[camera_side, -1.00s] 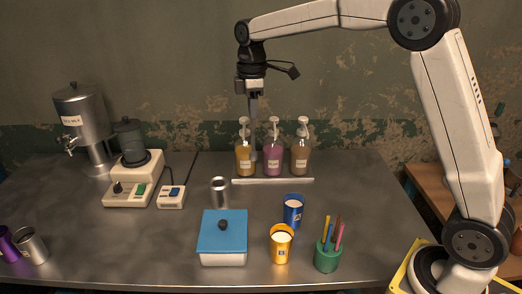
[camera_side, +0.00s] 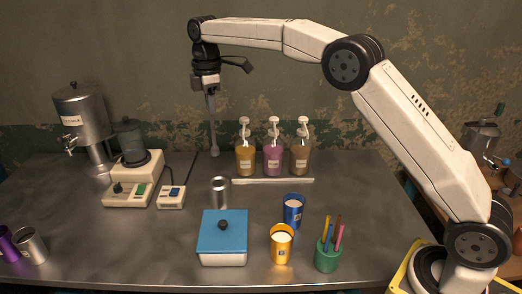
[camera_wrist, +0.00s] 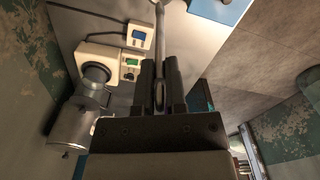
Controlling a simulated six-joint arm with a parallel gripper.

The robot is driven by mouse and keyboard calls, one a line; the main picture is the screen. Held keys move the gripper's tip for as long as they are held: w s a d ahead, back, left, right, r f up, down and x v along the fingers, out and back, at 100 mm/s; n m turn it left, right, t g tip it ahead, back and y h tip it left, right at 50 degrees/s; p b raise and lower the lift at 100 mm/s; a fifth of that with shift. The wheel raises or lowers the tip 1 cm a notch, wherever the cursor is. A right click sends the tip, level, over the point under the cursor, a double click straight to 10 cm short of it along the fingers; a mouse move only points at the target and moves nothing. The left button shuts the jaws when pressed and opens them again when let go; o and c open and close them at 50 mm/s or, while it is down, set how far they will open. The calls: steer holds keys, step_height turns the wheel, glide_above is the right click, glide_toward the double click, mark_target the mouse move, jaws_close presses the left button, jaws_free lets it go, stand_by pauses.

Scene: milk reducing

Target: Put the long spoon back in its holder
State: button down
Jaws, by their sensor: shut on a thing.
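The long grey spoon (camera_side: 212,122) hangs upright from my gripper (camera_side: 209,88), its lower end in the air. My gripper is shut on the spoon's upper part. In the wrist view the spoon's shaft (camera_wrist: 160,40) runs up the picture from between the fingers (camera_wrist: 160,80). A small open metal cup (camera_side: 219,194), which looks like the spoon's holder, stands upright on the table. In the side view it is below and slightly right of the spoon's lower end, apart from it.
Three pump bottles (camera_side: 272,158) stand right of the spoon. A blender (camera_side: 133,145), a metal dispenser (camera_side: 84,118) and a switch box (camera_side: 172,196) are left. A blue-lidded box (camera_side: 222,236), a blue cup (camera_side: 293,209), a yellow cup (camera_side: 281,243) and a green pen holder (camera_side: 327,256) stand in front.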

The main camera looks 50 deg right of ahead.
mark_target(215, 146)
steer(key=shift+f, duration=0.15)
step_height(215, 146, down, 13)
steer(key=shift+f, duration=0.15)
stand_by(0.4)
steer(key=shift+f, duration=2.4)
steer(key=c, duration=0.7)
jaws_free()
step_height(215, 146, up, 12)
steer(key=shift+r, duration=0.2)
